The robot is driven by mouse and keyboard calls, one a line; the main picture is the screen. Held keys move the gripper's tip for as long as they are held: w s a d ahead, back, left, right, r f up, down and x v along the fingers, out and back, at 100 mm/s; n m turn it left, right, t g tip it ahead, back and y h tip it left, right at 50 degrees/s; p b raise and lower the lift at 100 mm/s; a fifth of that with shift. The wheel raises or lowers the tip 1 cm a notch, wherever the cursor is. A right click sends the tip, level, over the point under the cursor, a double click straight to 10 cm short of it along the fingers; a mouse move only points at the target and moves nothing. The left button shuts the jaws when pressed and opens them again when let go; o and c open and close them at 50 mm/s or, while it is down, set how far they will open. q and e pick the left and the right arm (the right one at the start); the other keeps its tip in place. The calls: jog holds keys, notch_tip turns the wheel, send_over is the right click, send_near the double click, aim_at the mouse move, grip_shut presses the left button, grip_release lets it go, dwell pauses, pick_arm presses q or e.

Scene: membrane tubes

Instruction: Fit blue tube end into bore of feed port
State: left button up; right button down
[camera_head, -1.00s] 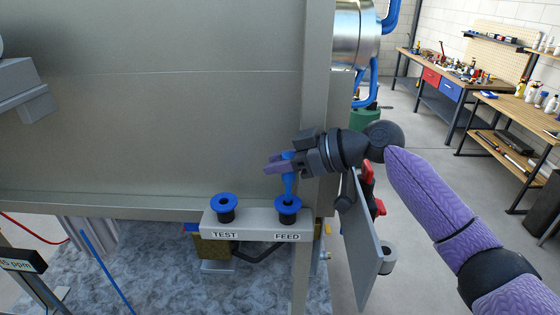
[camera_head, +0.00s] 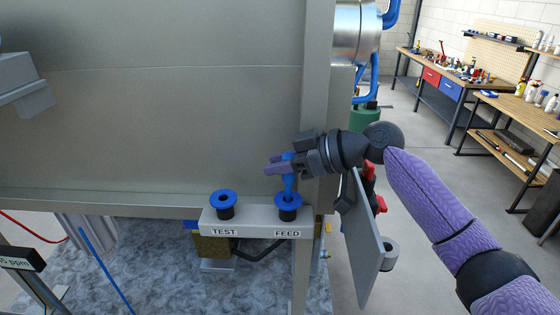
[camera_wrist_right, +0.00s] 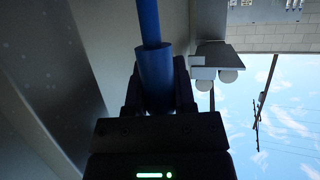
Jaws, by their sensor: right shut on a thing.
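The feed port (camera_head: 288,212) is a dark fitting with a blue ring on top, at the right end of a grey bracket labelled TEST and FEED. My right gripper (camera_head: 279,165) is directly above it, shut on the blue tube (camera_head: 289,184). The tube points down, roughly upright, and its lower end overlaps the port's blue ring. I cannot tell whether the end is inside the bore or just over it. The right wrist view shows the blue tube (camera_wrist_right: 149,22) and its thicker sleeve (camera_wrist_right: 155,72) between the fingers.
The matching test port (camera_head: 224,204) stands to the left on the same bracket (camera_head: 256,222). A large grey metal panel (camera_head: 160,120) rises behind. A grey plate (camera_head: 365,245) hangs below my right wrist. Workbenches (camera_head: 440,75) stand far off at the right.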

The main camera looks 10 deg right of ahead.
jog(key=shift+f+b, duration=1.15)
jog(key=shift+f, duration=0.35)
jog(key=shift+c, duration=1.8)
grip_release()
jog(key=shift+r, duration=0.15)
notch_tip(320, 180, up, 10)
jog(key=b, duration=0.1)
